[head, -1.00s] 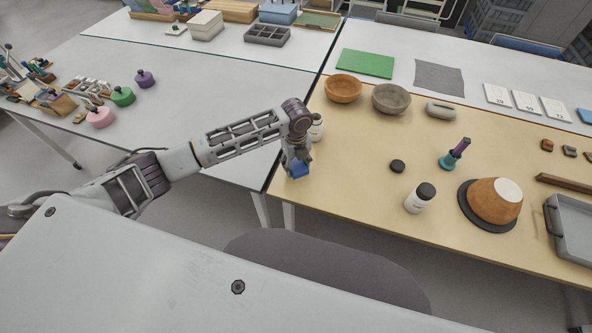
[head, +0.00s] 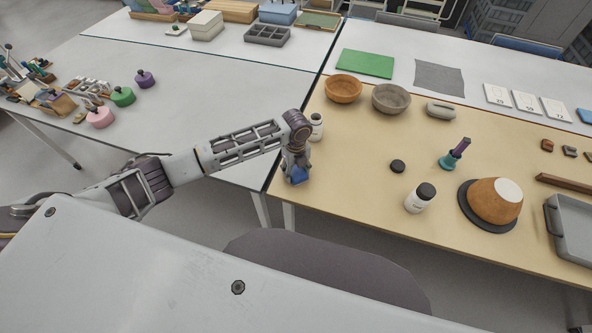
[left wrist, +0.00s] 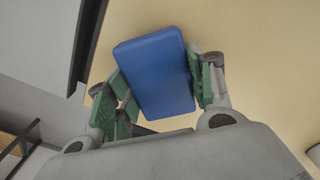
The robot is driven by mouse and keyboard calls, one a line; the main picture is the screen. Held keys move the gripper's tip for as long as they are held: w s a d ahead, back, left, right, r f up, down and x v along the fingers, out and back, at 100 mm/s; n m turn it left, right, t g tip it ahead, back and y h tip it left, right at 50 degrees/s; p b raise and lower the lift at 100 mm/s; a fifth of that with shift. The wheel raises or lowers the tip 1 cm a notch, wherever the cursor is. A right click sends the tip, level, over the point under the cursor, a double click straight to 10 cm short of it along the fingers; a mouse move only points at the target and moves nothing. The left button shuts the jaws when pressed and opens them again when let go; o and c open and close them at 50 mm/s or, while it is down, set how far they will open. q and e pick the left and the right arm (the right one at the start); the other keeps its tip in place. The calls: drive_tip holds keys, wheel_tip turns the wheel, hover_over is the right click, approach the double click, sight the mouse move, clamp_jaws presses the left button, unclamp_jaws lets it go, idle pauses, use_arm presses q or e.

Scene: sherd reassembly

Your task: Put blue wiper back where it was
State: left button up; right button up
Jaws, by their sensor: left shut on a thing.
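The blue wiper (head: 297,175) is a small blue block at the near left edge of the wooden-topped table (head: 345,200). My left gripper (head: 295,165) is shut on it from above. In the left wrist view, the wiper (left wrist: 155,72) fills the space between the green-padded fingers (left wrist: 158,90) and looks slightly tilted. Whether its underside touches the tabletop cannot be told. My right gripper is not in view.
A white bottle (head: 317,127) stands just behind my left gripper. A black lid (head: 397,166), a dark-capped bottle (head: 420,197) and an orange bowl on a dark disc (head: 495,201) stand to the right. The tabletop between gripper and lid is clear.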

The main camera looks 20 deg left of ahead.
sight(296, 170)
use_arm(q)
drive_tip(key=shift+f, duration=0.1)
drive_tip(key=o, duration=1)
drive_tip(key=shift+r, duration=0.55)
wheel_tip(296, 170, up, 11)
drive_tip(key=shift+r, duration=0.1)
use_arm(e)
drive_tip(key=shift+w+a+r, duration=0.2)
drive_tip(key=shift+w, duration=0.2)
